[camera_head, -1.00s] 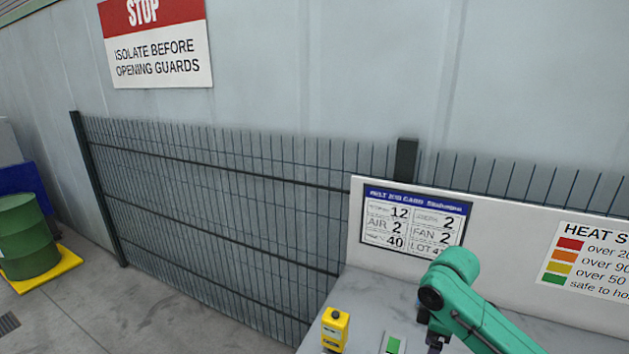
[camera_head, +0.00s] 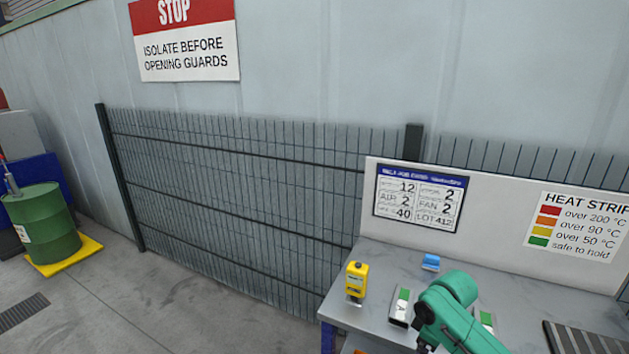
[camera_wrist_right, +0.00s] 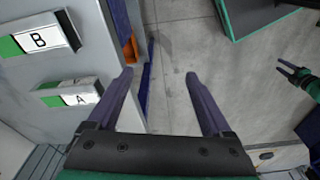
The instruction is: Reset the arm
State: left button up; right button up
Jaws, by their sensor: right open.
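My right arm (camera_head: 455,308) is green and comes in at the bottom right of the head view, over the grey table (camera_head: 383,262). Its gripper (camera_wrist_right: 160,74) shows in the right wrist view, open and empty, with two dark fingers wide apart beside the table edge and over the floor. My left gripper (camera_wrist_right: 281,67) shows at the right of that view, small, its two fingers apart and nothing between them. It is out of the head view.
A yellow device (camera_head: 356,279) and a small blue object (camera_head: 431,262) are also on the table. A fence (camera_head: 250,200) and green drum (camera_head: 42,225) stand beyond.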

jog(key=s+d+f+m, duration=0.2)
jog(key=s+f, duration=0.1)
jog(key=f, duration=0.6)
jog(key=s+d+f+m+t+b, duration=0.1)
jog(key=s+f+m, duration=0.15)
jog(key=f, duration=0.65)
jog(key=s+d+f+m, duration=0.2)
jog(key=s+f, duration=0.1)
jog(key=f, duration=0.6)
jog(key=s+a+f, duration=0.1)
jog(key=s+f, duration=0.4)
jog(key=s, duration=0.5)
jog(key=s+f+m+h, duration=0.1)
jog(key=s+f, duration=0.4)
jog(key=s, duration=0.5)
jog(key=s+a+f+g, duration=0.1)
jog(key=s+f, duration=0.4)
jog(key=s, duration=0.6)
jog(key=shift+a+b, duration=0.3)
jog(key=shift+a, duration=0.05)
